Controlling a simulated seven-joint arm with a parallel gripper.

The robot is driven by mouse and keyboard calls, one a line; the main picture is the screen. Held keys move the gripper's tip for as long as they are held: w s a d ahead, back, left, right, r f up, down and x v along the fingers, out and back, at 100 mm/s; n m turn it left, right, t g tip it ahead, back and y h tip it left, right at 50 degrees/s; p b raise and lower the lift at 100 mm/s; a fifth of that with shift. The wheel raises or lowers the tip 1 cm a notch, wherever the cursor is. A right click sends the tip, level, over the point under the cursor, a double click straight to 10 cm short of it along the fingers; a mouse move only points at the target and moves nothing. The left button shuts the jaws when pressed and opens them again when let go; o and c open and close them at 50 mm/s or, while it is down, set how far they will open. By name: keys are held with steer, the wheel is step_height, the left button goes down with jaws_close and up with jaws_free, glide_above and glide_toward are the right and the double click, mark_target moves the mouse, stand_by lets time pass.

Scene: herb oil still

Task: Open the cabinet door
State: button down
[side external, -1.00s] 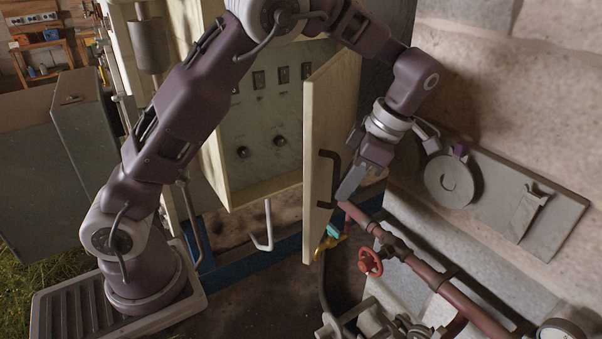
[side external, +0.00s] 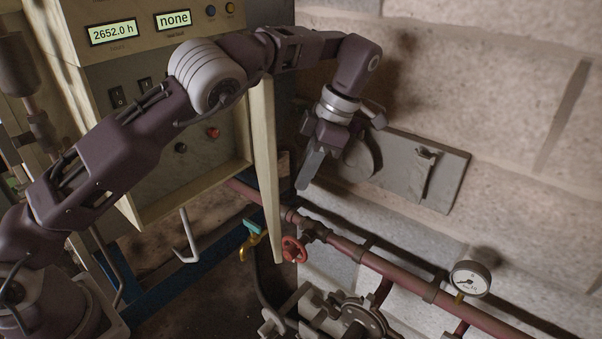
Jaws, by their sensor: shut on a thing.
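The cabinet (side external: 205,172) is open at its front, showing an inner panel with switches and knobs. Its pale cream door (side external: 265,160) is swung out and seen nearly edge-on. My gripper (side external: 304,182) is just right of the door, on its outer side, fingers pointing down. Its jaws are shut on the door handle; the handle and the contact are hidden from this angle.
A block wall with a grey plate (side external: 446,185) stands behind my gripper. A reddish pipe (side external: 400,280) with a red valve wheel (side external: 294,249) and a gauge (side external: 470,279) runs below. A yellow tap (side external: 249,242) is near the door's lower end.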

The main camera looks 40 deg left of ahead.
steer(key=shift+w+a+r, duration=0.1)
steer(key=shift+w+a, duration=0.15)
steer(key=shift+a, duration=0.25)
steer(key=c, duration=1.5)
jaws_free()
steer(key=shift+o, duration=0.2)
steer(key=shift+s+d, duration=0.1)
steer(key=shift+s, duration=0.15)
